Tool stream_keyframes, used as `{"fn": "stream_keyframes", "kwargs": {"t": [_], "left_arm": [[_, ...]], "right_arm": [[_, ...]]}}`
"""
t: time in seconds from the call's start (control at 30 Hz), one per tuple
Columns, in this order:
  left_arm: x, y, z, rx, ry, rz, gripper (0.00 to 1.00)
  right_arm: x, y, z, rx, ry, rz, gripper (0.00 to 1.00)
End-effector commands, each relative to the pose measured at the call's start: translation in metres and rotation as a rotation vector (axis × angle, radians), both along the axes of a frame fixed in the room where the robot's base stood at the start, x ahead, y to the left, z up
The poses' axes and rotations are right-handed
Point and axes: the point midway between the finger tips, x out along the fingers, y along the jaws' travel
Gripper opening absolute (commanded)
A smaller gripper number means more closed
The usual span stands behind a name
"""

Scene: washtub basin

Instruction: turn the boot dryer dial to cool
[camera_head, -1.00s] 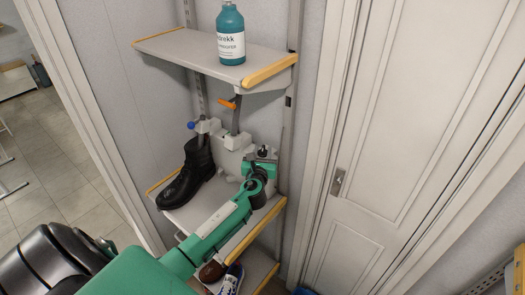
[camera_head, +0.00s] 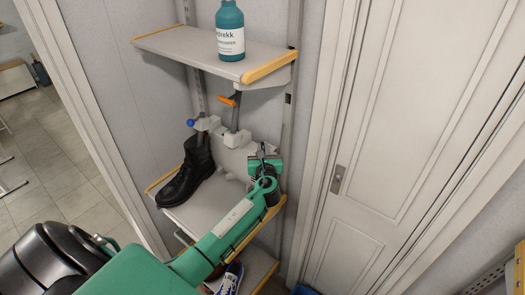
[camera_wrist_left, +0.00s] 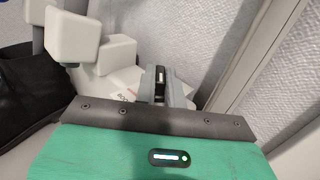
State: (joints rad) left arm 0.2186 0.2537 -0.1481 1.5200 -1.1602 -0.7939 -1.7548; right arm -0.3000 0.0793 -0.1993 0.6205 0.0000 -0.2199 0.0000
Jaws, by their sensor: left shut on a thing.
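The pale grey boot dryer (camera_head: 233,160) stands on the middle shelf and also shows in the left wrist view (camera_wrist_left: 110,52). A black boot (camera_head: 190,178) stands beside it on the left. My left gripper (camera_head: 265,152) is at the dryer's right end. In the left wrist view its two fingers (camera_wrist_left: 160,86) point at the dryer body and are close together, shut on a small dark part between them, which looks like the dial. The fingers hide most of the dial, so its setting cannot be read. My right gripper is not in view.
A teal bottle (camera_head: 230,32) stands on the upper shelf (camera_head: 180,47), above the dryer. An orange-tipped post and a blue-tipped post rise from the dryer. A sneaker (camera_head: 232,278) is on the lower shelf. A white door (camera_head: 400,130) is at the right.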

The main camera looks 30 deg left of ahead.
Motion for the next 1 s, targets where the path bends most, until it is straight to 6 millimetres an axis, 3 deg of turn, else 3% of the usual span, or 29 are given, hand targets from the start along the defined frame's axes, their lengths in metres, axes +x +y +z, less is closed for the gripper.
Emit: {"fn": "stream_keyframes", "kwargs": {"t": [0.43,0.47,0.53,0.57,1.0], "left_arm": [[0.0,-0.001,0.001,0.001,0.0,0.055,0.0],[0.0,-0.001,0.001,0.001,0.0,0.055,0.17],[0.0,-0.001,0.001,0.001,0.0,0.054,0.3],[0.0,-0.001,0.001,0.001,-0.001,0.054,0.33],[-0.009,-0.01,-0.002,0.001,-0.001,0.052,0.33]], "right_arm": [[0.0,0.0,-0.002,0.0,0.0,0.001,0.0],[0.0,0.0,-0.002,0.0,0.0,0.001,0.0],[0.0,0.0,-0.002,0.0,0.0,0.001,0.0],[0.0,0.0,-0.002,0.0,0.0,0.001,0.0],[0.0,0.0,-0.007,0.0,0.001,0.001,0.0]]}}
